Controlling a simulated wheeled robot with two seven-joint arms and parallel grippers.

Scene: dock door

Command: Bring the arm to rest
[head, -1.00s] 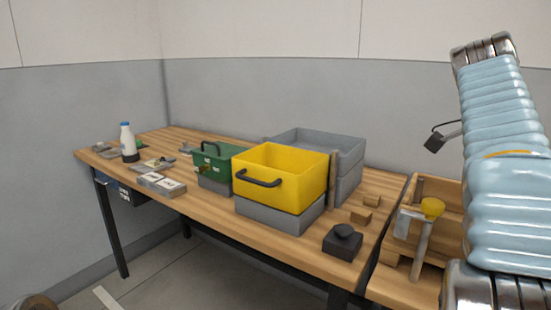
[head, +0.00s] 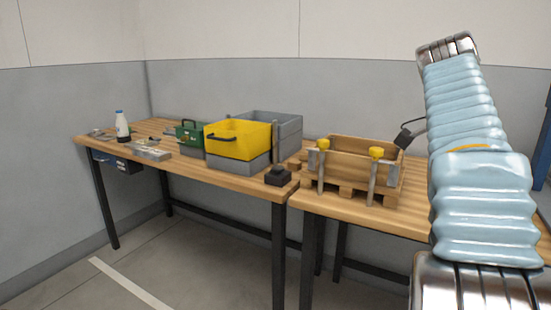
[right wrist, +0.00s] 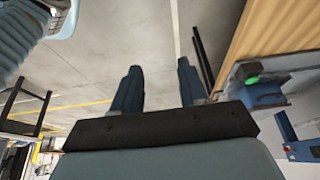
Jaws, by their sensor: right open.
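My right arm, in a light-blue ribbed sleeve (head: 480,165), stands raised along the right side of the head view; its gripper does not show there. In the right wrist view my right gripper (right wrist: 158,82) has its two dark fingers well apart, with nothing between them. Bare grey floor (right wrist: 155,40) lies beyond the fingers. A wooden tabletop edge (right wrist: 280,30) is to the right of them in that view, apart from the fingers. My left gripper is in neither view.
A workbench holds a yellow bin (head: 238,138), a green box (head: 190,138), a grey bin (head: 284,132), a white bottle (head: 122,125) and a black block (head: 278,176). A second bench bears a wooden crate (head: 350,160) with yellow-topped clamps. Open floor (head: 190,265) lies in front.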

